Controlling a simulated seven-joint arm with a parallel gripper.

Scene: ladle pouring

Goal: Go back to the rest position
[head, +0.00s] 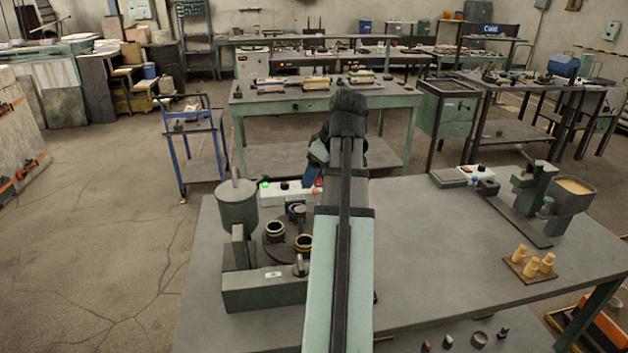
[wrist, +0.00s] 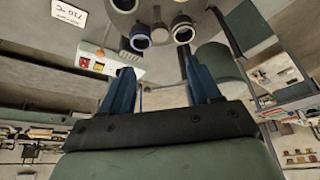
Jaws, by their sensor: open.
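My gripper shows in the wrist view (wrist: 155,63) with its two blue fingers apart and nothing between them. In the head view my own arm hides most of it, and only blue finger parts show left of the arm, over the table's back area near the control box. Two dark-rimmed ring cups stand on the round plate of the green machine, one at the left (head: 275,230) and one at the right (head: 303,243). Both cups also show beyond the fingertips in the wrist view. I cannot make out a ladle.
The green machine (head: 265,295) with a tall pot (head: 238,205) stands at the table's left. A white control box (head: 283,188) is behind it. At the right are a bowl of pale material (head: 575,188) on a stand and several tan pieces on a brown tray (head: 515,268). The table's middle right is clear.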

